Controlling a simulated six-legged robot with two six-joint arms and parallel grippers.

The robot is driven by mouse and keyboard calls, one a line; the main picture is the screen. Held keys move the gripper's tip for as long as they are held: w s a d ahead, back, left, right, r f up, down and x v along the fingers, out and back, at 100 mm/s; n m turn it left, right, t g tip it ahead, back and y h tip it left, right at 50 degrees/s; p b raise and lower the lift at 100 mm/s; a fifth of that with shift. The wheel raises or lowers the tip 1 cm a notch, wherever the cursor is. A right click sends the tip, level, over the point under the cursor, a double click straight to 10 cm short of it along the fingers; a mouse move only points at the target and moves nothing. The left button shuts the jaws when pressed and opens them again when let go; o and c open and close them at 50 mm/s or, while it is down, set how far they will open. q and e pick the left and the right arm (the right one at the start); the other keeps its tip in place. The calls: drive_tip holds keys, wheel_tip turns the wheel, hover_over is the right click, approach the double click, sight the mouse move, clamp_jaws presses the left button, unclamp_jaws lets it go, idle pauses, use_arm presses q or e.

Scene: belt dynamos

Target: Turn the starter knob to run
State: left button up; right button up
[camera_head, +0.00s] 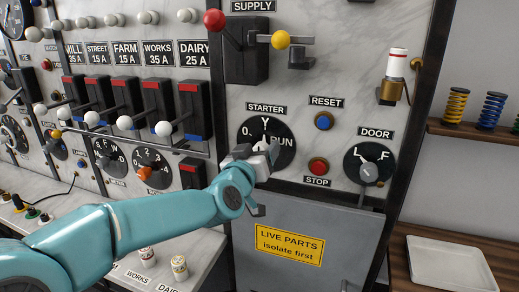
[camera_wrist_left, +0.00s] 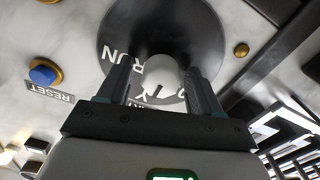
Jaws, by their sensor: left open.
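The starter knob (camera_head: 264,142) is pale and sits on a round black dial marked 0, Y and RUN, under the STARTER label. My left gripper (camera_head: 262,154) is at this dial and partly covers the knob in the head view. In the left wrist view, the knob (camera_wrist_left: 160,70) lies between the two dark fingers of my open left gripper (camera_wrist_left: 158,80). A dark line on the knob points toward the Y. I cannot tell whether the fingers touch it. My right gripper is not in view.
A blue RESET button (camera_head: 323,120) and a red STOP button (camera_head: 318,166) are right of the dial. Further right is the DOOR switch (camera_head: 369,172). Lever switches (camera_head: 194,110) stick out at the left. A grey door with a yellow sign (camera_head: 290,243) is below.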

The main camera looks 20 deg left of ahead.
use_arm(q)
drive_tip(key=shift+a, duration=0.1)
drive_tip(key=c, duration=1.1)
drive_tip(key=shift+o, duration=0.2)
drive_tip(key=shift+r, duration=0.1)
drive_tip(key=shift+r+m+p, duration=0.1)
drive_tip(key=shift+m+p, duration=0.6)
drive_tip(key=shift+m, duration=0.4)
drive_tip(key=m+p, duration=0.1)
drive_tip(key=m, duration=0.2)
drive_tip(key=shift+m+p, duration=0.3)
drive_tip(key=m+p, duration=0.1)
drive_tip(key=m, duration=0.2)
drive_tip(key=shift+m+p, duration=0.45)
drive_tip(key=shift+m, duration=1.05)
